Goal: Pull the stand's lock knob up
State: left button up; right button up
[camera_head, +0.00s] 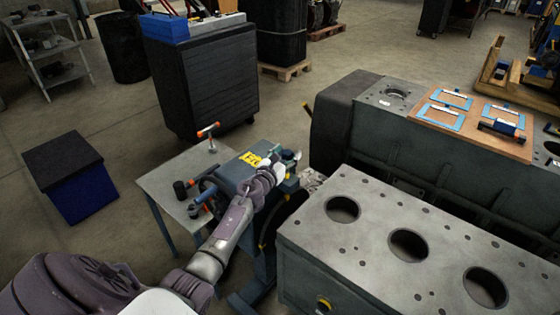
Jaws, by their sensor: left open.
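The stand (236,170) is a blue-grey unit with a yellow label, in the middle of the head view beside the engine block. My left arm reaches in from the lower left, and my left gripper (287,157) is over the right part of the stand's top. The gripper is open. I cannot make out the lock knob; the gripper and wrist cover that part of the stand. Whether the fingers touch anything is too small to tell. My right gripper is not in view.
A grey engine block (375,215) with large round bores stands close on the right. A longer block behind it carries a wooden board (474,130). A small grey table (160,182) with an orange-handled tool (209,130) stands left of the stand. Open floor lies farther left.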

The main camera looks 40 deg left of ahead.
pick_arm(q)
jog(key=s+d, duration=0.1)
jog(key=s, duration=1)
jog(key=shift+s+d, duration=0.2)
